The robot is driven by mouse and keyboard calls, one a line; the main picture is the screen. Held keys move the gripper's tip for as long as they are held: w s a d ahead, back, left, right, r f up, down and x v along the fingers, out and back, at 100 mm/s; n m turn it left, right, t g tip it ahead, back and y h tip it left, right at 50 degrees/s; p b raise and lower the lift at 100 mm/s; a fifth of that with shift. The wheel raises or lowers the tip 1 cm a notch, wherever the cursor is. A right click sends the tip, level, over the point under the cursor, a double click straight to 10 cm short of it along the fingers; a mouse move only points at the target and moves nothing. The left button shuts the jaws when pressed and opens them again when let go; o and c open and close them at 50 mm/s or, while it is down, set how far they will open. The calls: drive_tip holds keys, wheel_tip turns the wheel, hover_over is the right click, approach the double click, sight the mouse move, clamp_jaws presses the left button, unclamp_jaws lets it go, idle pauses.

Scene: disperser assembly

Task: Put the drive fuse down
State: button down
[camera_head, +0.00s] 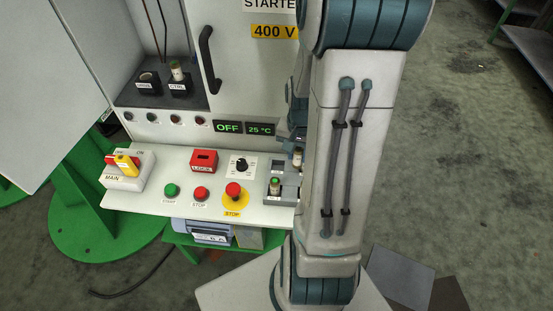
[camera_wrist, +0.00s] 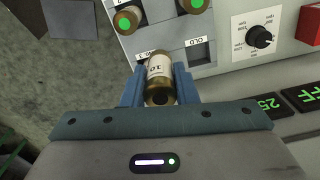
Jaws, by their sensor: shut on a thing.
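The drive fuse, a brass-ended cylinder with a white label, is between the two blue fingers of my gripper (camera_wrist: 158,90). The fuse (camera_wrist: 160,68) shows end-on in the wrist view, over or at the parts tray (camera_wrist: 172,35). In the head view the fuse (camera_head: 297,157) is partly hidden by my arm, above the right end of the panel. I cannot tell whether the fuse touches the tray. An empty slot marked OLD (camera_wrist: 199,52) is to the right of the fuse in the wrist view.
Two green-ended fuses (camera_wrist: 125,21) stand in the tray beside the held one. The red STOP button (camera_head: 233,190) and selector dial (camera_head: 241,165) are near the tray.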

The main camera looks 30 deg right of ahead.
drive_tip(key=shift+w+a+f, duration=0.45)
drive_tip(key=shift+w+f, duration=0.6)
drive_tip(key=shift+f, duration=0.3)
drive_tip(key=shift+w+a+f, duration=0.45)
drive_tip(key=shift+w+f, duration=0.6)
drive_tip(key=shift+f, duration=0.3)
drive_tip(key=shift+w+a+f, duration=0.45)
drive_tip(key=shift+w+f, duration=0.6)
drive_tip(key=shift+f, duration=0.3)
drive_tip(key=shift+f, duration=0.25)
drive_tip(key=c, duration=1.1)
unclamp_jaws()
drive_tip(key=shift+r, duration=0.1)
drive_tip(key=shift+c, duration=0.2)
